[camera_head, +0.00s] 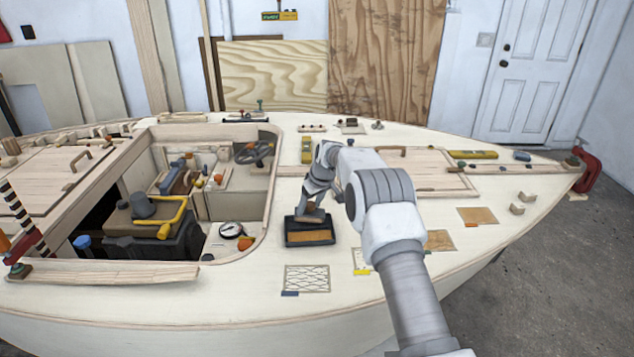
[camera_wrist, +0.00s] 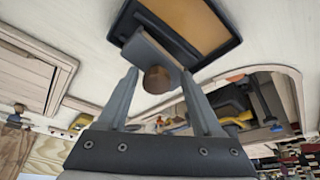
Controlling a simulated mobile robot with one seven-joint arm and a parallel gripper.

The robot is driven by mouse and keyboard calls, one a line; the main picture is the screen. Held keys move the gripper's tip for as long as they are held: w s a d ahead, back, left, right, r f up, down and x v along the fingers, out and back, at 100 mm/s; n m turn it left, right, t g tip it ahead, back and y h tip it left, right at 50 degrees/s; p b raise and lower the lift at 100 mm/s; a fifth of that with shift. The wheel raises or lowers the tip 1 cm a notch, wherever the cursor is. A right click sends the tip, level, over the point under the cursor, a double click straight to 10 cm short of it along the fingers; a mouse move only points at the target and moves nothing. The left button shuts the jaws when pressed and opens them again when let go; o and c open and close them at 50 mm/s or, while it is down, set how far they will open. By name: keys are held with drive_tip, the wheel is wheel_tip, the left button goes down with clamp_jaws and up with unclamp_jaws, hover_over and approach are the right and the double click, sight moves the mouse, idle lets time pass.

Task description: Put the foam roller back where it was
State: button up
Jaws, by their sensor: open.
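A black tray (camera_head: 290,240) with an amber-brown floor lies on the pale deck, right of the cockpit opening; its rim also shows in the wrist view (camera_wrist: 236,40). What looks like the foam roller (camera_head: 312,217), a grey piece with a round brown end (camera_wrist: 157,80), is at the tray's near edge in the wrist view. My gripper (camera_head: 312,207) is over the tray, pointing down. In the wrist view my gripper (camera_wrist: 160,74) is open, with a finger on either side of the brown end. I cannot tell whether the fingers touch it.
The cockpit (camera_head: 235,205) with a steering wheel (camera_head: 254,153) and a yellow-handled tool (camera_head: 172,220) lies left of the tray. A mesh sheet (camera_head: 306,279) lies in front. A yellow level (camera_head: 472,154) and a red clamp (camera_head: 586,168) are to the right.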

drive_tip(key=s+d+r, duration=0.2)
drive_tip(key=s+r, duration=0.3)
drive_tip(key=r, duration=0.3)
drive_tip(key=s+d+r+m, duration=0.15)
drive_tip(key=s+r, duration=0.25)
drive_tip(key=r, duration=0.4)
drive_tip(key=s+d+r, duration=0.3)
drive_tip(key=s+r, duration=0.2)
drive_tip(key=r, duration=0.3)
drive_tip(key=s+d+r+m+t+h, duration=0.1)
drive_tip(key=s+d+r, duration=0.15)
drive_tip(key=s, duration=0.35)
drive_tip(key=s+d+r+m+h, duration=0.1)
drive_tip(key=s+r, duration=0.3)
drive_tip(key=s, duration=0.2)
drive_tip(key=s+d+f+m, duration=0.2)
drive_tip(key=s, duration=1)
drive_tip(key=s+d+f+m+t, duration=0.1)
drive_tip(key=s+d+f+m, duration=0.1)
drive_tip(key=s, duration=1)
drive_tip(key=shift+d+f+h, duration=0.35)
drive_tip(key=shift+f+h, duration=0.05)
drive_tip(key=shift+s+r, duration=0.1)
drive_tip(key=shift+r+p, duration=1.1)
drive_tip(key=shift+p, duration=0.05)
